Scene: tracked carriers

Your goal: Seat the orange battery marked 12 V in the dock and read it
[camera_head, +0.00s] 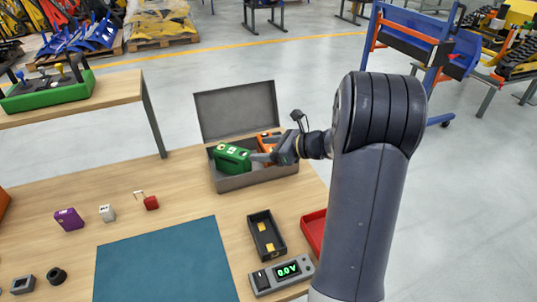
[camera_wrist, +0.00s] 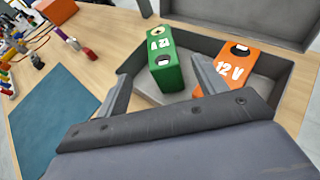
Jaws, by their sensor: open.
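An orange battery marked 12 V (camera_wrist: 226,72) stands in the right part of an open grey case (camera_wrist: 283,75); in the head view the battery (camera_head: 267,139) is partly hidden behind my gripper. A green battery (camera_wrist: 165,68) stands left of it in the case; its marking is turned and hard to read. My gripper (camera_wrist: 163,72) is open over the case, its right finger near the gap between the batteries; I cannot tell whether it touches either. In the head view my gripper (camera_head: 262,157) is beside the green battery (camera_head: 231,159). A black dock (camera_head: 254,223) with yellow pieces inside looks empty of batteries.
A grey meter (camera_head: 288,273) showing 0.0 V is in front of the dock. A red tray (camera_head: 312,232) stands right of it. The case's raised lid (camera_head: 237,110) stands behind the batteries. A teal mat (camera_head: 165,265) is bare. Small purple, white and red items lie at left.

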